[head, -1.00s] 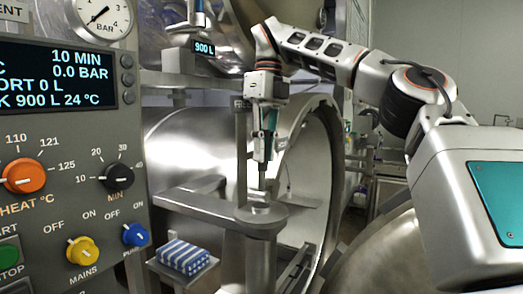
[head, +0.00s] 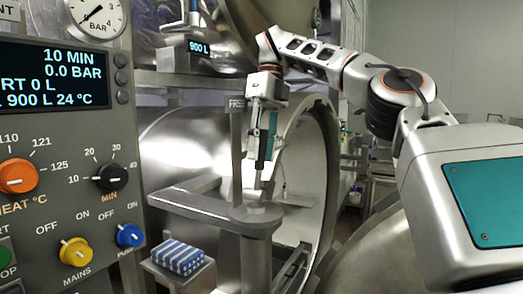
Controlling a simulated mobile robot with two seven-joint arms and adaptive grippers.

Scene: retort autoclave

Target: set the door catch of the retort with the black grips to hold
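The open retort (head: 185,140) lies behind a steel bracket arm (head: 190,204) that ends in a round boss (head: 256,216). A small plate lettered "FREE" (head: 237,105) tops an upright post left of my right gripper. My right gripper (head: 258,184) points down, slightly tilted, with its fingertips just over the top of the boss, at or very near a small pale piece there. I cannot tell whether they touch it. The fingers show edge-on, so their opening is unclear. The catch's setting and any black grips cannot be made out. My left gripper is out of view.
The control panel (head: 70,205) with knobs and a pressure gauge (head: 97,14) fills the left side. A blue-and-white striped bundle (head: 178,256) rests on a small steel stand below the bracket. A large rounded steel surface (head: 375,250) lies at the lower right, under my arm.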

